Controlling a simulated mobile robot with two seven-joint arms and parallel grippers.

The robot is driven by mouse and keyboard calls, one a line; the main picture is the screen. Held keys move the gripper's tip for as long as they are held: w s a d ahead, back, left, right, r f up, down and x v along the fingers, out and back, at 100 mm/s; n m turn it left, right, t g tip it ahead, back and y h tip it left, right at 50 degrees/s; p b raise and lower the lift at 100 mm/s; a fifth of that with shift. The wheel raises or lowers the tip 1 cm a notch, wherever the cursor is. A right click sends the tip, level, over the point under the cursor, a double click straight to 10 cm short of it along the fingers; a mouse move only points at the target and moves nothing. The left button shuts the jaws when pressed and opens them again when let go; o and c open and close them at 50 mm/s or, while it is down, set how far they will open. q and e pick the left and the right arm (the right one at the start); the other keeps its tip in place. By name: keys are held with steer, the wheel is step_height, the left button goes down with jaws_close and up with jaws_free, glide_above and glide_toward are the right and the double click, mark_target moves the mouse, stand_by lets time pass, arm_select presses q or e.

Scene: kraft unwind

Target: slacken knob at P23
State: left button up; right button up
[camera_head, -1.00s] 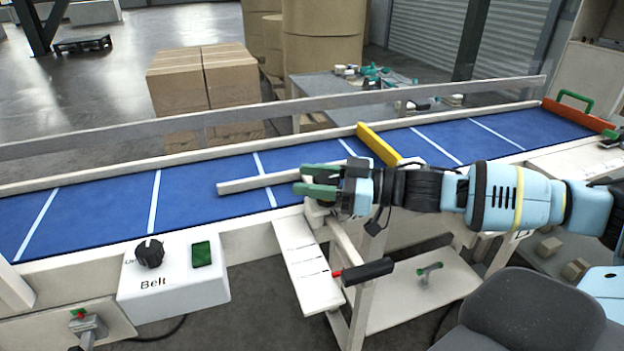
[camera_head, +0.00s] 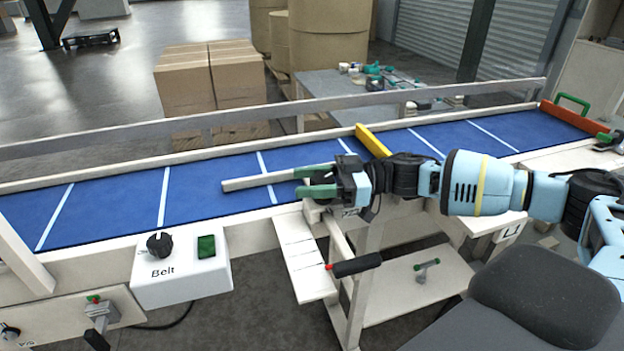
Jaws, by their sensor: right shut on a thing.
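My right gripper (camera_head: 317,181) is at the near edge of the blue belt, over a pale bracket. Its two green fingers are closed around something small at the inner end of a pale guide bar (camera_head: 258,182). The held thing, which I take for the knob, is mostly hidden by the fingers and wrist. The guide bar reaches left from the fingers, out over the belt (camera_head: 205,192). No P23 label is readable. My left gripper is not in view.
A white Belt control box (camera_head: 180,285) with a black dial and green button is at the front left. A yellow bar (camera_head: 373,140) crosses the belt behind my wrist. A grey rail runs along the back.

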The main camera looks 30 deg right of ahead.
arm_select(q)
steer(key=shift+f, duration=0.1)
arm_select(e)
steer(key=shift+s+f, duration=0.1)
steer(key=shift+f, duration=0.25)
steer(key=o, duration=0.7)
steer(key=shift+o, duration=1.4)
steer(key=shift+r, duration=0.15)
arm_select(q)
steer(key=shift+d, duration=0.1)
steer(key=shift+s+f+b, duration=0.7)
steer(key=shift+s+f, duration=0.1)
arm_select(e)
steer(key=v, duration=0.7)
steer(key=shift+d, duration=0.35)
steer(key=shift+s, duration=0.1)
